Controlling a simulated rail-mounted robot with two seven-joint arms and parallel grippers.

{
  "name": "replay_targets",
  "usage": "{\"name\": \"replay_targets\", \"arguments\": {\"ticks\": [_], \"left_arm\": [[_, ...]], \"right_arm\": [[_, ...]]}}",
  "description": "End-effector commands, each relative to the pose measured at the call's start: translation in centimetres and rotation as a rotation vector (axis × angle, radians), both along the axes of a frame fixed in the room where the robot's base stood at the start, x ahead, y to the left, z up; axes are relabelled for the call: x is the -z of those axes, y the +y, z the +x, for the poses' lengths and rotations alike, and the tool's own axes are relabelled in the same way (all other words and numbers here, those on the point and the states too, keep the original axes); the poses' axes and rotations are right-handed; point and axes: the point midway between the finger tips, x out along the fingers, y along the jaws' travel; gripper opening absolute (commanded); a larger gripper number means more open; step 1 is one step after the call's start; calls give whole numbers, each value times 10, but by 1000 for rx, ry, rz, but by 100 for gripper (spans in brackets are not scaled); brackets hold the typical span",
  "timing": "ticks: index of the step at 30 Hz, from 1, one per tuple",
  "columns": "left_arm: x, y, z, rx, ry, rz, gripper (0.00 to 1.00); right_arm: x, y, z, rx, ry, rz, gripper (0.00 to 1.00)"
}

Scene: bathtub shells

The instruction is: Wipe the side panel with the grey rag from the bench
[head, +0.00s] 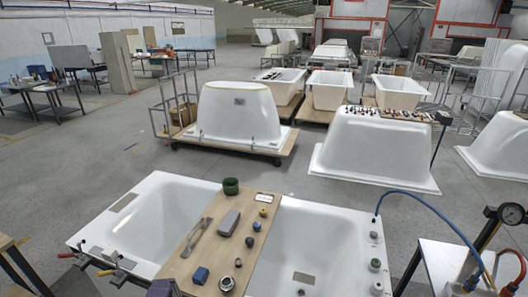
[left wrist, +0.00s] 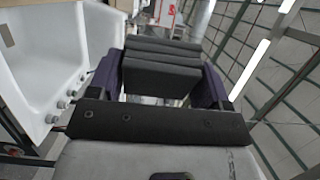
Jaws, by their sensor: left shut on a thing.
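My left gripper (left wrist: 160,78) is in the left wrist view, with a purple finger on each side. It is shut on a dark grey folded thing, which looks like the grey rag (left wrist: 160,62). The grip's inner contact is hidden. In the head view only a small dark shape (head: 160,289) shows at the bottom edge, and I cannot tell if it is this gripper. White tub shells stand around, one upturned on a wheeled pallet (head: 240,112); I cannot tell which surface is the side panel. My right gripper is not in view.
A wooden board (head: 262,228) with tools, small blocks and a green roll (head: 231,186) lies across the near white tub (head: 335,235). A blue hose (head: 425,216) and gauge (head: 511,213) are at right. Open grey floor (head: 110,165) lies beyond.

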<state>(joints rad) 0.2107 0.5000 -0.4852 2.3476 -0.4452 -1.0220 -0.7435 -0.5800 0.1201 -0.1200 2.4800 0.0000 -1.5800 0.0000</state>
Motion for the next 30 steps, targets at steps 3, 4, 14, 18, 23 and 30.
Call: {"name": "replay_targets", "arguments": {"ticks": [3, 4, 14, 18, 23, 30], "left_arm": [[-47, 0, 0, 0, 0, 0, 53], [-54, 0, 0, 0, 0, 0, 53], [-119, 0, 0, 0, 0, 0, 53], [-134, 0, 0, 0, 0, 0, 53], [-143, 0, 0, 0, 0, 0, 53], [-142, 0, 0, 0, 1, 10, 53]], "right_arm": [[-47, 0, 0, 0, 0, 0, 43], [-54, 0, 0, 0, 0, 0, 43], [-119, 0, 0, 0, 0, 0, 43], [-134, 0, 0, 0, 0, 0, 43], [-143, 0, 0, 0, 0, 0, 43], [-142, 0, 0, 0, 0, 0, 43]]}}
